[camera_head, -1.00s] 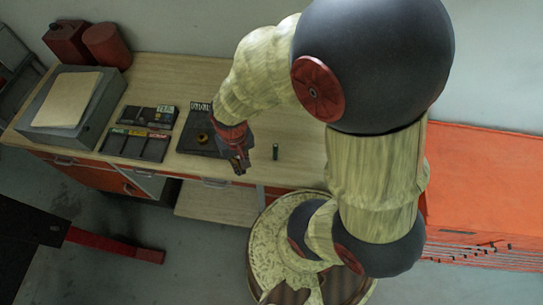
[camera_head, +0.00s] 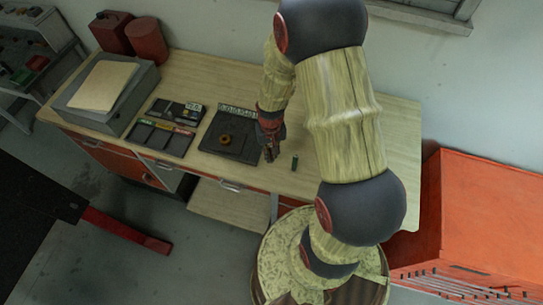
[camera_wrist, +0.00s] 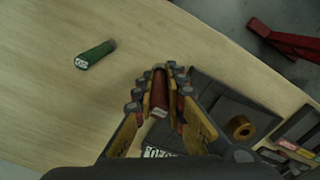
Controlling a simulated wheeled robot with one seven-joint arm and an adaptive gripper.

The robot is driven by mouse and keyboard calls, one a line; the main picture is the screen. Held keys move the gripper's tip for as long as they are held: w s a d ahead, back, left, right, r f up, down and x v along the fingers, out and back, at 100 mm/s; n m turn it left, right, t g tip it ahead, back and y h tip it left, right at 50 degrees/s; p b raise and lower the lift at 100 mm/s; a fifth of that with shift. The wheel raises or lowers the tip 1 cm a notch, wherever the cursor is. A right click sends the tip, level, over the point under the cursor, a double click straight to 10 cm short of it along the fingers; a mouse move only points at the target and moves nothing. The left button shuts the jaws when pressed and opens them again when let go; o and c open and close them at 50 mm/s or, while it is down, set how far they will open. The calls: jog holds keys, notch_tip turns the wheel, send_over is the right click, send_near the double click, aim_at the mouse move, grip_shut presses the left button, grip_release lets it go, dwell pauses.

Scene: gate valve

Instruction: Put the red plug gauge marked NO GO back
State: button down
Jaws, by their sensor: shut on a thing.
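My gripper (camera_wrist: 172,72) is shut on a red plug gauge (camera_wrist: 159,97), held between its yellow-padded fingers. No NO GO marking can be read on it. In the head view my gripper (camera_head: 270,150) is over the workbench, just right of the black mat, and the gauge is too small to make out. The black tray (camera_head: 161,141) with compartments and green, yellow and red labels lies left of the mat. Its labelled edge shows at the right of the wrist view (camera_wrist: 297,148).
A green plug gauge (camera_wrist: 95,55) lies or stands apart on the wood (camera_head: 294,163). A brass ring (camera_wrist: 240,128) sits on the black mat (camera_head: 245,152). A second dark tray (camera_head: 178,111) is behind the compartment tray. A grey box (camera_head: 107,94) stands further left. The bench's right side is clear.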

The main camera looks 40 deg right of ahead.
aim_at(271, 157)
jog(key=shift+w+d+f, duration=0.35)
jog(key=shift+f, duration=1.8)
jog(key=shift+f, duration=0.15)
jog(key=c, duration=1.9)
grip_release()
jog(key=shift+o, duration=0.4)
